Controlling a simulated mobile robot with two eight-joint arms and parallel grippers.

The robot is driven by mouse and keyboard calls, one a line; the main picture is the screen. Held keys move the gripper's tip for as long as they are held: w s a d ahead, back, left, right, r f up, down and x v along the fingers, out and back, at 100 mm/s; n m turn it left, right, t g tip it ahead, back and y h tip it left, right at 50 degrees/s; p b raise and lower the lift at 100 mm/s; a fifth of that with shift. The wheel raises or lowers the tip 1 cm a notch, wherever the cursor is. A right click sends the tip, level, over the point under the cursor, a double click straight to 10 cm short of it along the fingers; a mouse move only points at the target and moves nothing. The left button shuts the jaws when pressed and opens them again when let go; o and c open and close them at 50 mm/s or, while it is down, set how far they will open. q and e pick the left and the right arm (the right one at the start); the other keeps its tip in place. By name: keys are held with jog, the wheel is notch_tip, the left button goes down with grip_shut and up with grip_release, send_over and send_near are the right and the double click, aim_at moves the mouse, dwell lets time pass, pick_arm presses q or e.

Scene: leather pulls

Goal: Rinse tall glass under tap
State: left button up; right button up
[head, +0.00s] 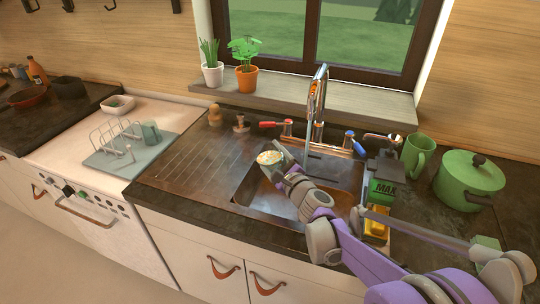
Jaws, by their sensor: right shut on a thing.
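My right gripper (279,166) reaches over the sink (262,209) from the lower right. It is shut on a small round thing with a pale yellow, speckled top (268,157), likely the tall glass seen from above. The gripper and hand hide much of its body. The held thing is at the left part of the sink opening, left of the tap and apart from it. The metal tap (319,92) stands behind the sink, with a red-handled lever (270,124) and a blue-handled one (354,142) beside it.
A green mug (416,157) and a lidded green pot (467,180) stand right of the sink. A dark and green box marked MAX (385,185) and a yellow item (377,224) are near my right arm. The ribbed drainboard (190,155) on the left is largely clear.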

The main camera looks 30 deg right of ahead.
jog(key=n, duration=0.6)
jog(key=shift+d+r, duration=0.1)
jog(key=shift+r, duration=0.05)
jog(key=n, duration=0.2)
jog(key=n+p, duration=0.1)
jog(key=n, duration=0.5)
jog(key=shift+r+p, duration=0.3)
jog(key=shift+p, duration=0.1)
jog(key=shift+n+p, duration=0.5)
jog(key=shift+n, duration=0.9)
